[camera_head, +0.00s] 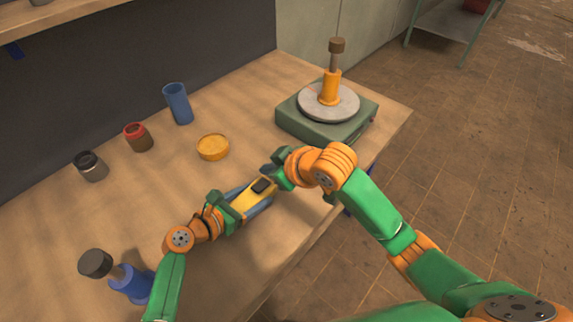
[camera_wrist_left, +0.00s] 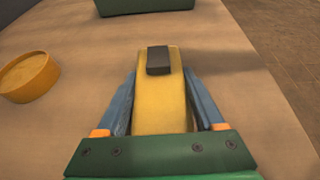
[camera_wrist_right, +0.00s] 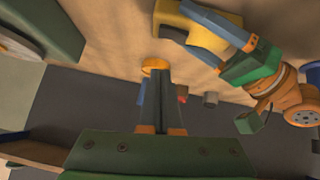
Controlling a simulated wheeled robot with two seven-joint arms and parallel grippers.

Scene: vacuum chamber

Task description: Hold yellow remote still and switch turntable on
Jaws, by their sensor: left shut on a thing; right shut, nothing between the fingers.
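The yellow remote (camera_head: 245,204) lies on the table with a dark button block (camera_head: 264,186) on its upper face. My left gripper (camera_head: 256,197) is shut on its sides; in the left wrist view the blue fingers flank the remote (camera_wrist_left: 160,105), with the button block near its far end. My right gripper (camera_head: 268,170) is shut and empty, close to the remote's far end; it also shows in the right wrist view (camera_wrist_right: 160,72), with the remote (camera_wrist_right: 200,38) beside it. The turntable (camera_head: 310,125) has a green base and a grey disc bearing an orange-and-brown upright piece (camera_head: 331,88).
A yellow round lid (camera_head: 213,147), blue cup (camera_head: 178,103), red jar (camera_head: 138,137) and dark-topped jar (camera_head: 90,166) stand toward the wall. A blue piece with a dark knob (camera_head: 130,281) stands at the lower left. The table's right edge borders open floor.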

